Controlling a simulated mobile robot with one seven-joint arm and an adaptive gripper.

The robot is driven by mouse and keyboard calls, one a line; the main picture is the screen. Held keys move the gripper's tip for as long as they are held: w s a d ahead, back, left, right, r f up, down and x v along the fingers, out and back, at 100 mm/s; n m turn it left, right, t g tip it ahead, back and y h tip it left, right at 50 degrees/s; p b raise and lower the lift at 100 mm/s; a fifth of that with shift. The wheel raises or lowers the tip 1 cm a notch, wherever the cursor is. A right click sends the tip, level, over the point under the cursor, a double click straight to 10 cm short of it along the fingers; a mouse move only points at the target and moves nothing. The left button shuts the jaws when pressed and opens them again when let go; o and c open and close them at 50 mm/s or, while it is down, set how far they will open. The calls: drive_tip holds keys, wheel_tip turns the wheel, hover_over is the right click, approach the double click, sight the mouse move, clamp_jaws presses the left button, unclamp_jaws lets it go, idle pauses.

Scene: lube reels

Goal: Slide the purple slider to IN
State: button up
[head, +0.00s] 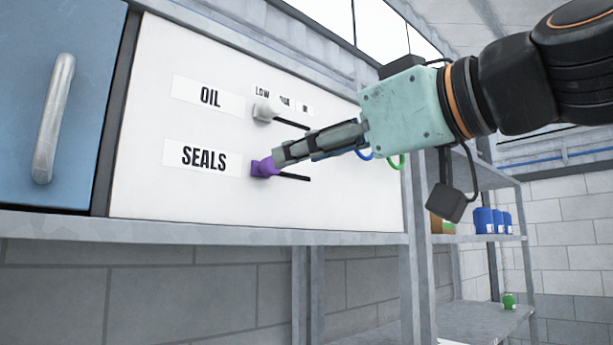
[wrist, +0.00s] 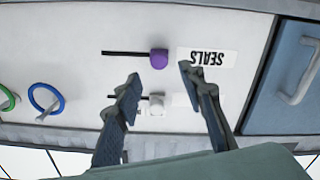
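The purple slider (head: 265,167) sits at the left end of its black slot on the white panel, beside the SEALS label (head: 204,158) and on the LOW side of the column headings. In the wrist view, which shows the panel upside down, the purple slider (wrist: 159,58) lies just beyond and between the spread fingertips. My gripper (head: 281,156) reaches in from the right and overlaps part of the slider in the head view. My gripper (wrist: 160,74) is open and empty. Whether a finger touches the slider, I cannot tell. The IN heading (head: 305,110) is at the right.
A pale slider (head: 264,112) stands above, at the left end of the OIL slot, close to my fingers. A blue door with a metal handle (head: 54,118) is at left. Blue (wrist: 43,97) and green rings hang on the panel's right side. A metal ledge (head: 200,231) runs below.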

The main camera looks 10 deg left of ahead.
sight(272, 165)
drive_tip(key=p+x, duration=0.1)
drive_tip(key=x, duration=0.7)
drive_tip(key=shift+w, duration=0.1)
drive_tip(key=shift+c, duration=0.4)
clamp_jaws()
